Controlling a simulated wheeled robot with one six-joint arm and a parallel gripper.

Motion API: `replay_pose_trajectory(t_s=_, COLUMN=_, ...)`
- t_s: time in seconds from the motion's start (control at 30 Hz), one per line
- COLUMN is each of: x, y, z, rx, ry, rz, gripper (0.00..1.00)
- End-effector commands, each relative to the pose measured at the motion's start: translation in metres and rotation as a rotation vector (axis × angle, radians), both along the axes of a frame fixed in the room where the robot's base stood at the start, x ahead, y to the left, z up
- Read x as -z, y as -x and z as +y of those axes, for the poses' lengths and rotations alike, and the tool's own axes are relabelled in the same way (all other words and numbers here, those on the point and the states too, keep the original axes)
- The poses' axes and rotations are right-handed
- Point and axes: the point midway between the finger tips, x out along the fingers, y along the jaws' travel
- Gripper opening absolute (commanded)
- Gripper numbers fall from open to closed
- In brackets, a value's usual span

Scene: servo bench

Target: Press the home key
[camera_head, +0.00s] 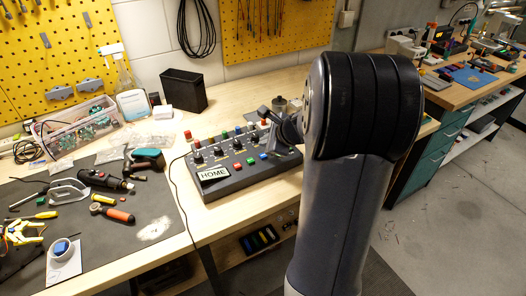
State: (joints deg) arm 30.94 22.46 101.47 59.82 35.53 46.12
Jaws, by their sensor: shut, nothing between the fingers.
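A dark control box (228,187) sits on the wooden bench in the middle of the view, with a white HOME label (212,173) at its front left. Which key is the home key is not clear beyond the label. My gripper (266,113) shows small and dark above the far right part of the box, partly hidden by my arm. It is shut and empty; contact with the box cannot be told.
A dark mat (122,220) with a drill (146,160), screwdrivers and other tools covers the left of the bench. A black bin (184,90), a spray bottle (127,77) and a clear parts box (75,128) stand behind. Bare wood lies in front of the control box.

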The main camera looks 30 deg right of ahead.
Motion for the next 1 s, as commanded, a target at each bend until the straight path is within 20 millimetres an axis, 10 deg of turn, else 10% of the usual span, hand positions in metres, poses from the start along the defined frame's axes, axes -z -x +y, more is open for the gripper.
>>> replay_pose_trajectory(t_s=0.27, x=-0.030, y=0.000, z=0.000, rx=0.001, ry=-0.001, rz=0.000, gripper=0.00)
replay_pose_trajectory(t_s=1.0, x=-0.029, y=0.000, z=0.000, rx=0.001, ry=-0.001, rz=0.000, gripper=0.00)
